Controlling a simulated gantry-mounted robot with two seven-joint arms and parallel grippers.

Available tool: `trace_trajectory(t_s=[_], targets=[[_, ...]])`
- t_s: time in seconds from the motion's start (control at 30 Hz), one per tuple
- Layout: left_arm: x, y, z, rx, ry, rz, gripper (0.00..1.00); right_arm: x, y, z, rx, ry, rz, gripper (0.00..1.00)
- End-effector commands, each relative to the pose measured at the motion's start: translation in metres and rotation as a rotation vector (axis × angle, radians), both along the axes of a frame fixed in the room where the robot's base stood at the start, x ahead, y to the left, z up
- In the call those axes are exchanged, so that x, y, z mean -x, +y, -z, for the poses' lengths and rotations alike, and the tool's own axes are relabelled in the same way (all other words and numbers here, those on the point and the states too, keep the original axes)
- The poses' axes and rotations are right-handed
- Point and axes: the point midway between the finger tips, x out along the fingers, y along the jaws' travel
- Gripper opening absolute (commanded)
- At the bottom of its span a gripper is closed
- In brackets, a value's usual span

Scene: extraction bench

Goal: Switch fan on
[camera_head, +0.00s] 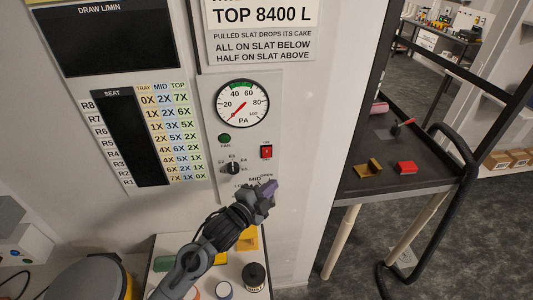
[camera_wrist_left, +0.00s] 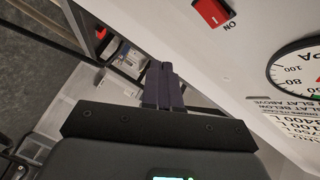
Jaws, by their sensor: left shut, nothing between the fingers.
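The red rocker switch (camera_head: 266,152) is on the pale panel to the right of the green round FAN lamp (camera_head: 225,138). It also shows at the top of the left wrist view (camera_wrist_left: 212,12), beside an ON label. I cannot tell which way the rocker is tipped. My left gripper (camera_head: 269,187) is shut and empty, just below the switch in the head view and apart from it. Its purple fingers show together in the left wrist view (camera_wrist_left: 163,85). My right gripper is in neither view.
A round PA gauge (camera_head: 241,103) sits above the switch, its red needle pointing lower left. A black selector knob (camera_head: 233,168) is left of my gripper. A dark cart (camera_head: 393,170) with red and yellow items stands at right.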

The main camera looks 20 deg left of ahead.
Motion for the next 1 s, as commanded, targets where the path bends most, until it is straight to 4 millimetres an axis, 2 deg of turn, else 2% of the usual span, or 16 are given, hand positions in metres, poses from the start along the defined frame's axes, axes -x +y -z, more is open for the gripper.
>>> trace_trajectory(t_s=[0.27,0.8,1.0], targets=[[-0.007,0.004,-0.001,0.0,0.0,-0.001,0.0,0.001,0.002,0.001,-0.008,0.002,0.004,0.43],[-0.06,0.033,-0.011,-0.001,0.0,-0.001,0.0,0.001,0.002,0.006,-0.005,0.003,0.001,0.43],[-0.072,0.039,-0.013,-0.001,0.0,0.0,0.0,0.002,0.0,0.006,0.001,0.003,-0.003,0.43]])
